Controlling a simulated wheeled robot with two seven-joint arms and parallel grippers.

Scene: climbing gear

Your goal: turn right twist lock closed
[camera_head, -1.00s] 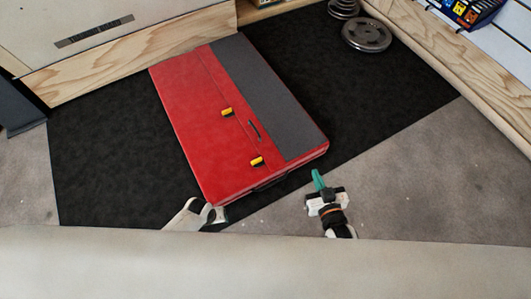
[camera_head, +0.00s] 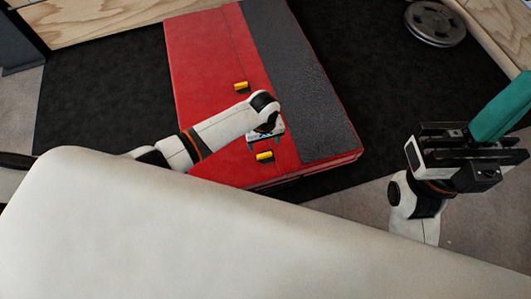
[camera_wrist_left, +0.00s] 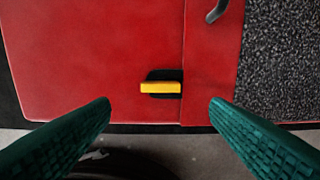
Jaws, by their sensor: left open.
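The red case (camera_head: 195,60) lies flat on a dark mat, with a grey textured strip along its right side. It carries two yellow twist locks, a farther one (camera_head: 241,87) and a nearer one (camera_head: 265,156). In the left wrist view the nearer lock (camera_wrist_left: 160,88) is a yellow bar lying crosswise on a black base, by the seam. My left gripper (camera_head: 265,142) is open above the case beside this lock; its green fingers (camera_wrist_left: 160,106) stand either side of it, apart from it. My right gripper (camera_head: 500,112) is off the case at the right; its finger gap is unclear.
A dark handle (camera_wrist_left: 217,10) shows at the top of the wrist view. Weight plates (camera_head: 435,22) lie at the upper right of the mat (camera_head: 95,90). A wooden board (camera_head: 100,18) borders the back. My pale body covers the bottom of the head view.

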